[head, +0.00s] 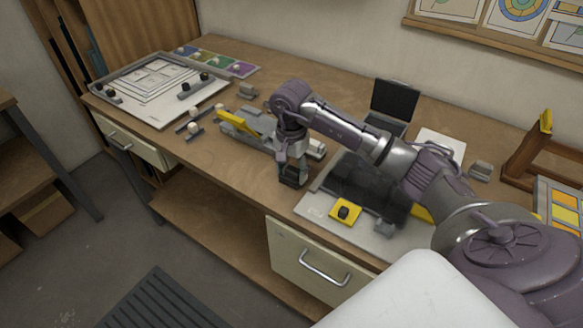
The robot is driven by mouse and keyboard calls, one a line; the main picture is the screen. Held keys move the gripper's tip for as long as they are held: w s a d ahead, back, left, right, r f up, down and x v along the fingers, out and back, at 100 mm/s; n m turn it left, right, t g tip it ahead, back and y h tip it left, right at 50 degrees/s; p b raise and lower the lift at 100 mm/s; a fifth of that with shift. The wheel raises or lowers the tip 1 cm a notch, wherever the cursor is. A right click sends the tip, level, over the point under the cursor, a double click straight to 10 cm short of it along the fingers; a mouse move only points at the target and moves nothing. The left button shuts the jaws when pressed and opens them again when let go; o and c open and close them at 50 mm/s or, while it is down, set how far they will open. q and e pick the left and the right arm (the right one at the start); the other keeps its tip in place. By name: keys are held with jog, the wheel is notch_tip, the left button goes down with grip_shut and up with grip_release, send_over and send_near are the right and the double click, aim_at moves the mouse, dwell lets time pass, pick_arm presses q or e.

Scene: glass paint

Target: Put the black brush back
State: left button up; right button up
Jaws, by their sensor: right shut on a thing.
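My right gripper (291,162) hangs over the middle of the worktable, near its front edge, pointing down. It is shut on a small dark thing at its tip, which I take to be the black brush (291,178); its shape is mostly hidden by the fingers. Just behind the gripper lies a grey rack or fixture (260,137) with a yellow bar (233,122); the arm covers part of it. I cannot tell whether the dark thing touches the table. My left gripper is out of view.
A yellow block with a black knob (344,212) sits on a pale board right of the gripper, beside a dark glass pane (362,184). A framed tray (158,88) stands at the back left, an open black case (393,103) at the back. Bare tabletop (225,163) lies left of the gripper.

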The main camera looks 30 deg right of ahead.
aim_at(291, 168)
jog(key=shift+f, duration=0.1)
jog(key=o, duration=1.2)
jog(key=shift+r, duration=0.5)
jog(key=shift+r+b, duration=1.1)
jog(key=shift+r, duration=4.6)
